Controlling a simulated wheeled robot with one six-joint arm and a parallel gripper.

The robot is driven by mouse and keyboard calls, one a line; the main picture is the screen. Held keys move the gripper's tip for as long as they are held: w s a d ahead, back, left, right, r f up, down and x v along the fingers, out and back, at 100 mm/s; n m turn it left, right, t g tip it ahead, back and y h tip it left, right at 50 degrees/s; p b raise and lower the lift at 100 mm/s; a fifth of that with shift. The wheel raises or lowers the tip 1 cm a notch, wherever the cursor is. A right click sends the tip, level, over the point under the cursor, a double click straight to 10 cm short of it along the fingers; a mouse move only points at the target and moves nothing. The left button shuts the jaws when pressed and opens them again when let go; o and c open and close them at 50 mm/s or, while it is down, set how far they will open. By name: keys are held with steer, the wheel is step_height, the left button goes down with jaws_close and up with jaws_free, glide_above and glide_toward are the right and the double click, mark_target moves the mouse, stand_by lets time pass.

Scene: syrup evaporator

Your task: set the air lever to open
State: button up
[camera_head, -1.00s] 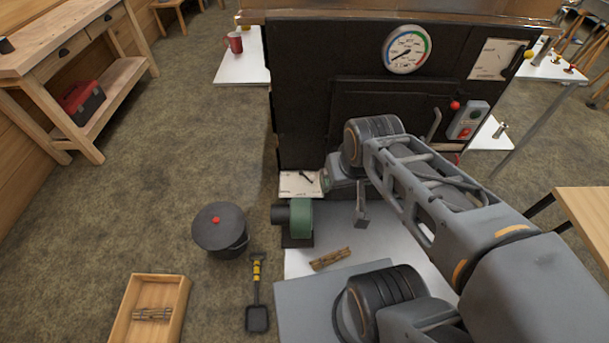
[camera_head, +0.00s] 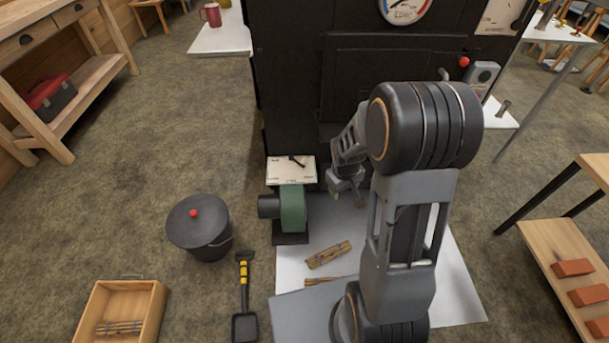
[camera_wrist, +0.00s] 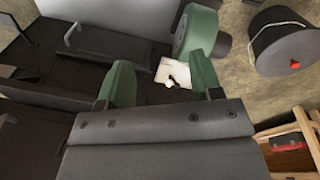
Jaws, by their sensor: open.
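The air lever (camera_head: 296,161) is a small black handle on a white plate (camera_head: 281,175) above the green blower (camera_head: 293,207). Its pointing direction is clear, but the plate's markings are too small to read. My gripper (camera_head: 346,184) is just right of the plate in the head view, apart from it. In the wrist view my green fingers (camera_wrist: 162,80) are spread with nothing between them. The plate (camera_wrist: 166,72) shows beyond the gap, nearer the right finger, with the lever (camera_wrist: 172,82) small and partly unclear.
The black evaporator front (camera_head: 300,70) stands close behind my gripper. A lidded black bucket (camera_head: 199,230), a shovel (camera_head: 244,300) and a wooden crate (camera_head: 157,318) are on the floor at left. A wood bundle (camera_head: 328,254) lies on the pale floor sheet.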

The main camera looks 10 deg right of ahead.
steer(key=w+d+f+n+t+b, duration=0.1)
steer(key=w+d+f+n+b, duration=0.2)
steer(key=f, duration=0.6)
steer(key=w+f+n+t+b, duration=0.2)
steer(key=w+f+n+b, duration=0.15)
steer(key=f, duration=0.55)
steer(key=w+d+f+n+t+b, duration=0.1)
steer(key=w+d+f+n+b, duration=0.2)
steer(key=f, duration=0.6)
steer(key=n+t+y+b, duration=0.5)
steer(key=n+t, duration=0.7)
steer(key=n, duration=1.1)
glide_toward(306, 162)
steer(key=shift+y, duration=0.5)
steer(key=b+x, duration=0.1)
steer(key=x, duration=0.2)
steer(key=b+x, duration=0.1)
steer(key=x, duration=0.2)
steer(key=b+x, duration=0.1)
steer(key=x, duration=0.3)
steer(key=shift+d+f+b, duration=0.2)
steer(key=shift+f+b, duration=0.15)
steer(key=shift+b, duration=0.05)
steer(key=shift+w+a+r, duration=0.15)
steer(key=shift+w, duration=0.45)
steer(key=shift+c, duration=0.3)
jaws_close()
